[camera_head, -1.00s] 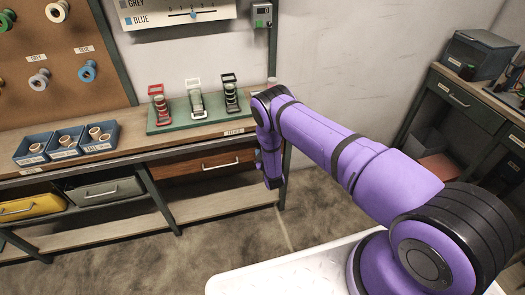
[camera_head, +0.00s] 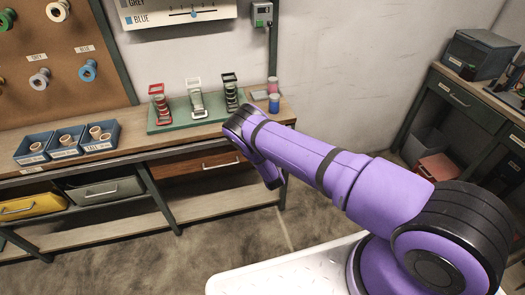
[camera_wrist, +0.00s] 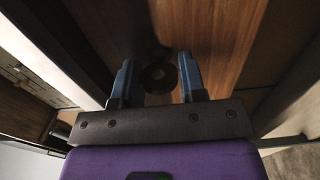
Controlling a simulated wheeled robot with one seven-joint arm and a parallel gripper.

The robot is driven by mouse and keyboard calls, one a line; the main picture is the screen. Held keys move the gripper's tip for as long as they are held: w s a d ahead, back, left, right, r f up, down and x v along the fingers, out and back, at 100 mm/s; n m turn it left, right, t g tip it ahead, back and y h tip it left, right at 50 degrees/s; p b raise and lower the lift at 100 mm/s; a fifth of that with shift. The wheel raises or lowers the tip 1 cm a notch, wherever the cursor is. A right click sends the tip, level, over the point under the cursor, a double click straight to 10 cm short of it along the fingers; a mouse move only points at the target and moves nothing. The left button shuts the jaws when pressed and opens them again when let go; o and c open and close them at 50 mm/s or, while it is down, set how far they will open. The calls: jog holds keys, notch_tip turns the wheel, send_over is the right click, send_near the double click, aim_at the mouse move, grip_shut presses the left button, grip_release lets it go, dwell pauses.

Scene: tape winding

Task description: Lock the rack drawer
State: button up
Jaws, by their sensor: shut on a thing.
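The brown wooden drawer (camera_head: 190,165) sits under the bench top in the head view, its front looking flush and its pale bar handle (camera_head: 221,164) showing. The yellow drawer (camera_head: 30,205) and grey drawer (camera_head: 104,189) are further left. In the wrist view a brown wooden face (camera_wrist: 205,35) fills the middle, with a dark round knob or lock (camera_wrist: 158,77) on it. My gripper (camera_wrist: 158,72) has its two blue fingers on either side of this round part and is shut on it. In the head view my arm hides the drawer's right end and the gripper.
The bench top holds a green rack (camera_head: 190,118) with three spool stacks, blue bins (camera_head: 65,144) and a blue-and-pink jar (camera_head: 274,103). A bench leg (camera_head: 160,198) stands below. Another workbench (camera_head: 460,110) is at right. The floor between is clear.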

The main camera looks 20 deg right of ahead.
dwell(0.5)
jog(key=o, duration=0.9)
jog(key=s, duration=1.1)
jog(key=shift+w, duration=0.1)
